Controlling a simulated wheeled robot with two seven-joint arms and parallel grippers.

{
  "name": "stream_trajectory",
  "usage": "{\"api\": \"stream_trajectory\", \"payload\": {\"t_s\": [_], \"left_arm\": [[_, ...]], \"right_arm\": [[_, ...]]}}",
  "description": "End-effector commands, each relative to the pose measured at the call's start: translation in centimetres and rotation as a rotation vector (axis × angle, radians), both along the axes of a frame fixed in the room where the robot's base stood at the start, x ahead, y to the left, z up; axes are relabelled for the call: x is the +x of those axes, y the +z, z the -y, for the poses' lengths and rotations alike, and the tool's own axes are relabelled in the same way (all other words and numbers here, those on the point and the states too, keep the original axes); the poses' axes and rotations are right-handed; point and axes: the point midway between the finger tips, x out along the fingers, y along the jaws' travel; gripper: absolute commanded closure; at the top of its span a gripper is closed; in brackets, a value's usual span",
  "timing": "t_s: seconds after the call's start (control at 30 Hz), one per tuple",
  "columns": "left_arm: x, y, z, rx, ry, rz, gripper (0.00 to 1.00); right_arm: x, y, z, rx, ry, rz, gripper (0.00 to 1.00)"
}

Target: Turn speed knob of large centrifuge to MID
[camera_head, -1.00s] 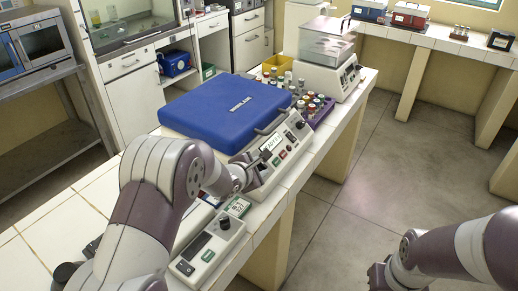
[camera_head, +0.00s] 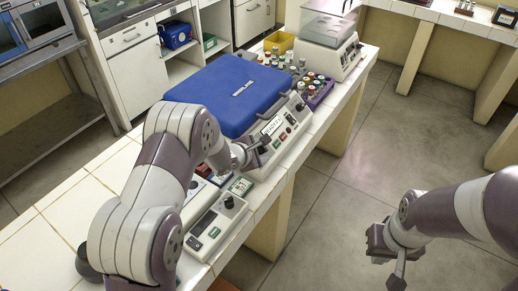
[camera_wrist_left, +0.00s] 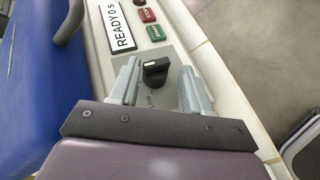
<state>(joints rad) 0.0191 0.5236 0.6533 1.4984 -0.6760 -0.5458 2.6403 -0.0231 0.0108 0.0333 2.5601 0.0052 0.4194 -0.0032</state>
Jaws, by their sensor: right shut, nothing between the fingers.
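The large centrifuge (camera_head: 228,98) is a white unit with a blue lid on the left bench. Its sloped front panel has a "READY 0 s" display (camera_wrist_left: 119,27) and red and green buttons (camera_wrist_left: 150,24). The black speed knob (camera_wrist_left: 155,71) sits on the panel below them. My left gripper (camera_wrist_left: 158,74) is open, with one finger on each side of the knob and a visible gap to each. In the head view the left gripper (camera_head: 255,151) is at the panel's near end and hides the knob. My right gripper (camera_head: 393,268) is shut and empty over the floor.
A small white device with a black knob (camera_head: 229,202) stands nearer on the bench. A purple rack of tubes (camera_head: 320,90) and a clear-lidded unit (camera_head: 331,45) stand beyond the centrifuge. The floor to the right (camera_head: 370,165) is clear.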

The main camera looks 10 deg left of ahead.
Motion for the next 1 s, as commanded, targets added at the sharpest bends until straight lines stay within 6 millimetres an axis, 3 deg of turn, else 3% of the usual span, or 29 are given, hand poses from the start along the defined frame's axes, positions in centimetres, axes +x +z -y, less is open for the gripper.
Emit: {"api": "stream_trajectory", "payload": {"t_s": [0.4,0.8,1.0], "left_arm": [[-0.4,0.8,-0.3,-0.002,0.004,0.006,0.44],[-7.6,6.3,-3.2,-0.001,0.004,0.006,0.44],[-9.3,7.5,-3.8,0.0,0.002,0.004,0.44]], "right_arm": [[0.0,0.0,0.0,0.0,0.0,0.0,1.0],[0.0,0.5,0.0,0.0,0.0,0.0,1.0],[0.0,0.7,0.0,0.0,0.0,0.0,1.0]]}}
